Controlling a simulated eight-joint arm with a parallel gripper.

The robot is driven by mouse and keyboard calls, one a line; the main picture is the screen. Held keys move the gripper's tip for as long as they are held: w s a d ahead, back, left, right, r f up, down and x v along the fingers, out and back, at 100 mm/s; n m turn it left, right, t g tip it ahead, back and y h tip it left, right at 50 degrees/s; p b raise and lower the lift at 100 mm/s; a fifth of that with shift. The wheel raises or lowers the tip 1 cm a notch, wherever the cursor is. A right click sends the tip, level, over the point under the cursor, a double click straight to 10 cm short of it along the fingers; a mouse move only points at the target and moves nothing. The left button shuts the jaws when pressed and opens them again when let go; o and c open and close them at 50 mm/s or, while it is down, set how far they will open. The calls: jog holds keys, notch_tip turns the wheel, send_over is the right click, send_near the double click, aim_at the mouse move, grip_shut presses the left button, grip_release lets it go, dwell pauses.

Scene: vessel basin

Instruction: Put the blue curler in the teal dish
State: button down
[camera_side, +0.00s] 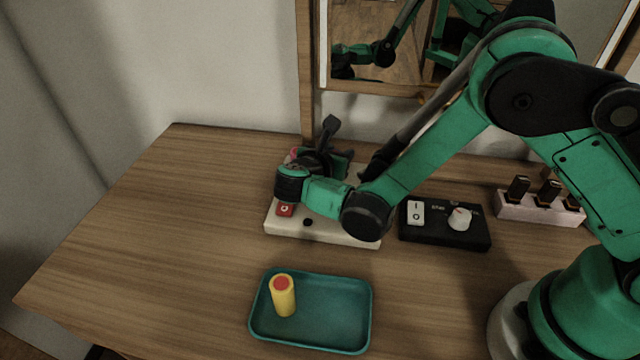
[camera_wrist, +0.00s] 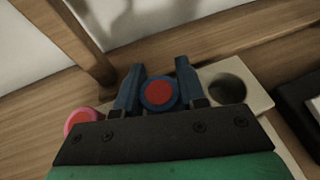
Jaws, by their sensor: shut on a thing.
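The blue curler (camera_wrist: 159,93), with a red end, sits between the two fingers of my gripper (camera_wrist: 158,95) in the wrist view. My gripper is shut on it. In the side view my gripper (camera_side: 322,163) is over the back of the white holder block (camera_side: 345,233), and the arm hides the blue curler there. I cannot tell whether the curler is still in the block or clear of it. The teal dish (camera_side: 335,315) lies on the table in front of the block. A yellow curler (camera_side: 284,297) with a red end stands upright in its left part.
A pink curler (camera_wrist: 80,121) is just left of my gripper. An empty round hole (camera_wrist: 228,88) shows in the block to the right. A black switch box (camera_side: 444,226) and a pale rack of bottles (camera_side: 541,207) stand right of the block. A mirror hangs behind. The table's left is clear.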

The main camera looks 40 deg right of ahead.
jog(key=shift+f, duration=0.1)
jog(key=c, duration=0.5)
grip_release()
